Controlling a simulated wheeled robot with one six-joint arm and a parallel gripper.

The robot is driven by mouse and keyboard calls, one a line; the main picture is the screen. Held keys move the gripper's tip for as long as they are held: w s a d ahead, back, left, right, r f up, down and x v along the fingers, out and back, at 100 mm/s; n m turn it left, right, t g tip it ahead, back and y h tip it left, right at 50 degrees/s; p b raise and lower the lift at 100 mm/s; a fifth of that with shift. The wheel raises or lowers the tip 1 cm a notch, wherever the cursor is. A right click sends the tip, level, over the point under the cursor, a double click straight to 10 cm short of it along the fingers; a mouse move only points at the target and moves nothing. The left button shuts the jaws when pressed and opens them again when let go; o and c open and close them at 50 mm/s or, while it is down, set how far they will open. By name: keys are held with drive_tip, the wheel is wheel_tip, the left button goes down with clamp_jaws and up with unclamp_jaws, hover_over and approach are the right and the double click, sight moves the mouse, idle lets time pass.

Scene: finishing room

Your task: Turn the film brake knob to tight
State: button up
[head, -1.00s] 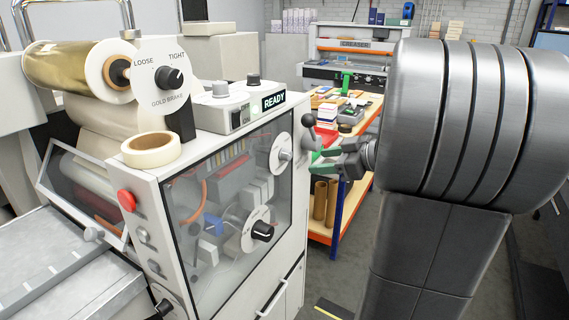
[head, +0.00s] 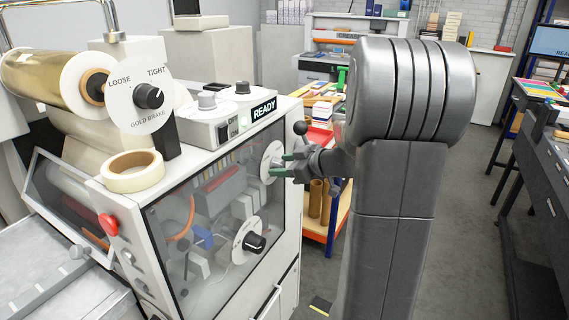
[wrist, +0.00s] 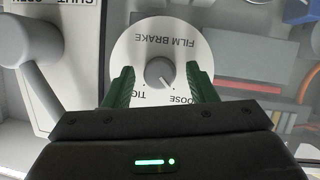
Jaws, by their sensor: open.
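The film brake knob (wrist: 159,72) is a small grey knob on a round white dial marked FILM BRAKE, upside down in the wrist view. The words LOOSE and TIGHT, the latter partly hidden, show at the dial's lower edge. A pointer mark seems to lie on the LOOSE side, but it is small. My gripper (wrist: 159,85) is open, its green fingers on either side of the knob with gaps. In the head view, my gripper (head: 284,165) is at the white dial (head: 270,152) on the machine's front; the knob there is hard to make out.
A similar gold brake knob (head: 149,96) sits higher at left, and another dark knob (head: 254,242) sits lower on the front. A ball-ended lever (head: 300,129) is close beside my gripper; it also shows in the wrist view (wrist: 22,70). Open floor lies at right.

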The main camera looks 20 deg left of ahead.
drive_tip(key=c, duration=1)
drive_tip(key=shift+b, duration=0.4)
drive_tip(key=m+g+b, duration=0.1)
drive_tip(key=m+b, duration=0.1)
drive_tip(key=shift+w+f+b, duration=0.15)
drive_tip(key=shift+f+b, duration=0.05)
drive_tip(key=shift+b, duration=0.1)
drive_tip(key=m+g+b, duration=0.1)
drive_tip(key=m, duration=0.1)
drive_tip(key=m+g+b, duration=0.1)
drive_tip(key=g, duration=0.1)
drive_tip(key=shift+w+r+m, duration=0.15)
drive_tip(key=shift+w+m, duration=0.05)
drive_tip(key=shift+m, duration=0.2)
drive_tip(key=m+g, duration=0.1)
drive_tip(key=m, duration=0.1)
drive_tip(key=m+g+y, duration=0.1)
drive_tip(key=shift+w+d+m+y, duration=0.1)
drive_tip(key=shift+m+y, duration=0.2)
drive_tip(key=shift+m, duration=0.1)
drive_tip(key=shift+m+g+y+p, duration=0.45)
drive_tip(key=shift+m+g, duration=0.45)
drive_tip(key=shift+m, duration=0.6)
